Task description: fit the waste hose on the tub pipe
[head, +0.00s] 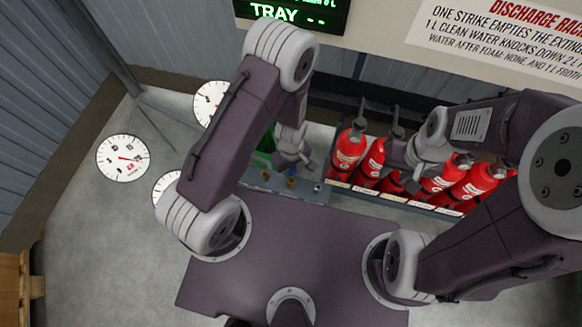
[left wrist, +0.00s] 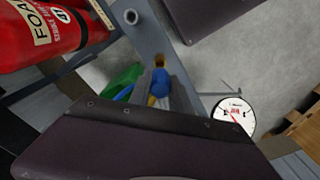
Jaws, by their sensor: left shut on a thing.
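My left gripper (head: 292,158) is over the grey rail at the front of the bay. In the left wrist view a blue piece with a brass-coloured end (left wrist: 159,84) sits between its fingers, which are shut on it. I cannot make out the waste hose or tub pipe for certain. My right gripper (head: 400,155) is by the red extinguishers, its fingers unclear.
Several red extinguishers (head: 350,150) stand in a rack to the right, one close in the left wrist view (left wrist: 40,35). Round dial gauges (head: 123,158) are at the left. A wooden pallet (head: 14,285) is at far left. Grey floor (head: 90,230) is clear at lower left.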

